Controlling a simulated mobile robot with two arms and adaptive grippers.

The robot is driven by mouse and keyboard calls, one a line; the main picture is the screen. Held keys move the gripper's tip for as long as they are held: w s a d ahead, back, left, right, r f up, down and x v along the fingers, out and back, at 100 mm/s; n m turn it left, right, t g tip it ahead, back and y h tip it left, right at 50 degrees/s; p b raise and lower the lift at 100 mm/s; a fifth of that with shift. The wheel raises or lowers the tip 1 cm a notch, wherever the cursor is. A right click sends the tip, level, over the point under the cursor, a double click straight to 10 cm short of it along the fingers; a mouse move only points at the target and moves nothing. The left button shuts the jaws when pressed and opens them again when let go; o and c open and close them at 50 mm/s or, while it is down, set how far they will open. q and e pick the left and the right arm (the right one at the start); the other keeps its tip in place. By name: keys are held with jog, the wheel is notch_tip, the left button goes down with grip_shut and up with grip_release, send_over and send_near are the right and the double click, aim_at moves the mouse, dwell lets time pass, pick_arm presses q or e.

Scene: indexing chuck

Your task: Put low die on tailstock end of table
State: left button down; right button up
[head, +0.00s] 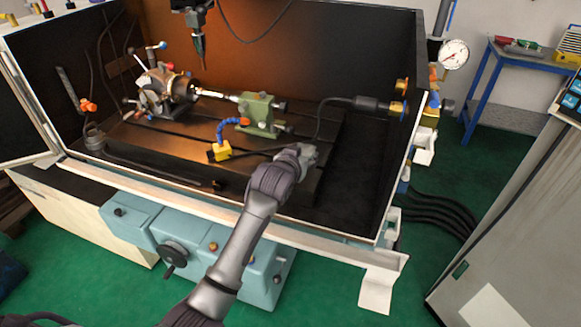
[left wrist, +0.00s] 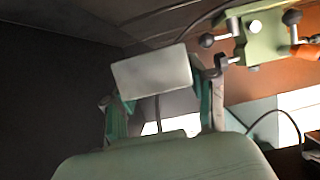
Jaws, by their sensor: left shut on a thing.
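My left gripper (head: 306,154) reaches over the front wall of the machine enclosure, near the right end of the slotted table (head: 180,128). In the left wrist view, its two fingers are shut on a pale grey rectangular block (left wrist: 152,76), which looks like the low die. The block sits tilted between the fingertips. In the head view I cannot clearly tell the block from the gripper. The green tailstock (head: 258,112) stands on the table behind and left of the gripper; it also shows at the upper right in the left wrist view (left wrist: 262,36). My right gripper is not in view.
The indexing chuck (head: 160,92) stands at the table's left. A yellow block (head: 219,151) with a blue hose stands left of my gripper. A dark cylinder with a cable (head: 368,104) projects from the right wall. The dark floor right of the table looks clear.

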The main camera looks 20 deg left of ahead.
pick_arm(q)
jog(key=a, duration=0.1)
jog(key=a+f, duration=0.1)
jog(key=shift+w+a+f, duration=0.1)
jog(key=shift+a, duration=0.2)
notch_tip(320, 180, down, 3)
jog(key=shift+f, duration=0.1)
jog(key=shift+f+p, duration=0.3)
jog(key=shift+f, duration=0.15)
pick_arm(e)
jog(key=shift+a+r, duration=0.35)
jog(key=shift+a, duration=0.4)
pick_arm(q)
jog(key=c, duration=0.8)
grip_release()
jog(key=shift+f, duration=0.25)
jog(key=o, duration=0.5)
jog(key=shift+c, duration=0.2)
